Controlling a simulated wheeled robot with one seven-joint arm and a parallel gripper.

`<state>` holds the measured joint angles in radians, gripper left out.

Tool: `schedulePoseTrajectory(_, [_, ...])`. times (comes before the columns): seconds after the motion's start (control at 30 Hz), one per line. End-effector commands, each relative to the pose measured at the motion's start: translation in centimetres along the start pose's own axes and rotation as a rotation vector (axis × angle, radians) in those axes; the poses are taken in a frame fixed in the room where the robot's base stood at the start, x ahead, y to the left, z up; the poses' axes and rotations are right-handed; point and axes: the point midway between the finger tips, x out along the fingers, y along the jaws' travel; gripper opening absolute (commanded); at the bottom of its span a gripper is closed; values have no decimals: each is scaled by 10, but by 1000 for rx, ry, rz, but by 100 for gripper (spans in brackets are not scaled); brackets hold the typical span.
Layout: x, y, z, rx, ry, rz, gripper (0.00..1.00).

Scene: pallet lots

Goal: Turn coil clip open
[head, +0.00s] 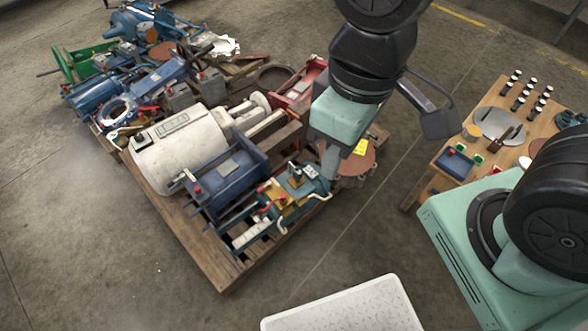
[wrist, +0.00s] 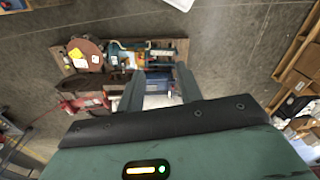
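A teal device (head: 297,187) with yellow parts and red-tipped levers sits at the near right corner of the wooden pallet (head: 218,272). The coil clip is too small to pick out for certain among its parts. The device also shows in the wrist view (wrist: 128,55), beyond my fingertips. My gripper hangs above the pallet's right side; in the head view my arm hides part of what lies behind it. In the wrist view my gripper (wrist: 160,76) has its two fingers apart with nothing held between them. A dark blue unit (head: 228,178) lies beside the teal device and shows between the fingers.
A white cylinder machine (head: 180,150) and a red unit (head: 298,88) share the pallet. A brown disc (head: 357,157) with a yellow label is at its right edge. A wooden workbench (head: 488,88) stands at right, a white panel (head: 350,308) at front. Floor between them is clear.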

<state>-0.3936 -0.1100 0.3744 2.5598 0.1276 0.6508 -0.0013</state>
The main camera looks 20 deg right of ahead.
Motion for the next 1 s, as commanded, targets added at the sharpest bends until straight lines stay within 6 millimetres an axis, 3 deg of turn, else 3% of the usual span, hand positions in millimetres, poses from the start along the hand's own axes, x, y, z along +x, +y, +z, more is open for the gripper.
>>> schedulePoseTrajectory(0.17, [38, 14, -21, -15, 32, -11, 36])
schedulePoseTrajectory(0.4, [145, 57, -78, -74, 178, -46, 36])
schedulePoseTrajectory(0.6, [235, 93, -112, -101, 338, -74, 36])
schedulePoseTrajectory(0.8, [319, 124, -132, -87, 525, -81, 36])
schedulePoseTrajectory(1.0, [394, 153, -138, -18, 725, -47, 36])
